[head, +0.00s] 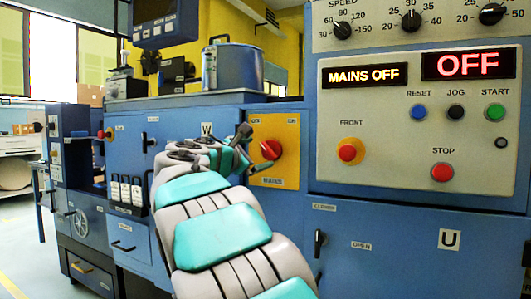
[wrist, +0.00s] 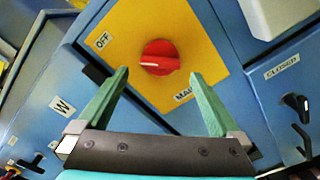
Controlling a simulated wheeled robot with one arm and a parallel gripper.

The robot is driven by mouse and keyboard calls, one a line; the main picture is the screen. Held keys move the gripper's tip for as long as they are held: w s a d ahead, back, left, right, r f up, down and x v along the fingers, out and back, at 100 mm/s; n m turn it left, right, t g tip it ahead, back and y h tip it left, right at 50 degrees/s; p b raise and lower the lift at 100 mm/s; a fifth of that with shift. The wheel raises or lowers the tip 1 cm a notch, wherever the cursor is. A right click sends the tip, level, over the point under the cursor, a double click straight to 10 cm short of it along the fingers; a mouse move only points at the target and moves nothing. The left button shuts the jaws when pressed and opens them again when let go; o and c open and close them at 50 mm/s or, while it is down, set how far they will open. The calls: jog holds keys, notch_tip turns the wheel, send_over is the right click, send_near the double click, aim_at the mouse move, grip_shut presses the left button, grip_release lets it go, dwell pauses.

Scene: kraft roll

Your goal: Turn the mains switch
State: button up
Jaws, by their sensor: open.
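The mains switch is a red rotary knob (head: 271,150) on a yellow plate (head: 287,170) on the blue machine front. In the wrist view the knob (wrist: 160,55) sits just beyond and between my fingertips, with a pale pointer line toward its left. An OFF label (wrist: 103,40) is at the plate's upper left; a label partly hidden by my right finger is at the lower right. My gripper (wrist: 159,75) is open and empty, its two green fingers apart. In the head view my gripper (head: 241,150) is just left of the knob, partly hidden by my arm.
The lit display (head: 364,75) reads MAINS OFF, and another display (head: 468,64) reads OFF. A red-on-yellow FRONT button (head: 350,150) and a red STOP button (head: 442,172) are to the right. A CLOSED-labelled door handle (wrist: 296,102) is right of the plate.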

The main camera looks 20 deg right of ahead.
aim_at(267, 151)
jog(key=shift+x, duration=2.75)
jog(key=shift+c, duration=0.2)
jog(key=shift+f, duration=0.1)
jog(key=c, duration=1.2)
